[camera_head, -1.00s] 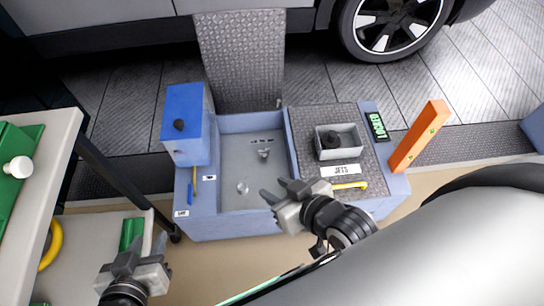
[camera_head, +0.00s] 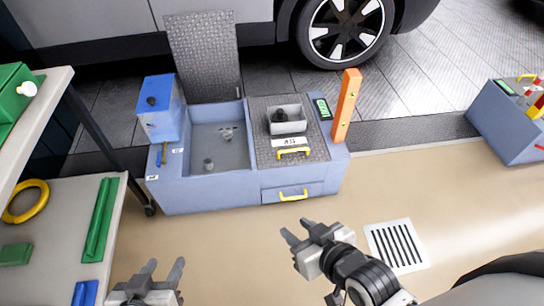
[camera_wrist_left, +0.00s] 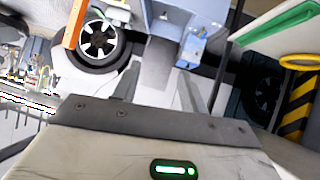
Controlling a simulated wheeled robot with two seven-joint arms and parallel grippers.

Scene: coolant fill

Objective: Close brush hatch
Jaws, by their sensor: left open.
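A grey diamond-plate hatch (camera_head: 205,55) stands raised at the back of the blue-grey unit (camera_head: 215,190), in front of the car. The bay below it (camera_head: 220,155) is open, with small grey fittings (camera_head: 226,134) inside. A second plate, with a label reading JETS (camera_head: 289,142) and a yellow handle (camera_head: 293,153), lies flat on the right. I cannot read a brush label. My left gripper (camera_head: 164,268) is open and empty at the bottom, well in front of the unit; its fingers also show in the left wrist view (camera_wrist_left: 172,92). My right gripper (camera_head: 295,230) is open and empty over the floor, apart from the unit.
A grey tray (camera_head: 286,126) sits on the flat plate. A blue box (camera_head: 160,108) stands at the unit's left, an orange post (camera_head: 346,105) at its right. A shelf (camera_head: 60,220) is on the left. The floor before the unit is clear, with a drain grate (camera_head: 396,246).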

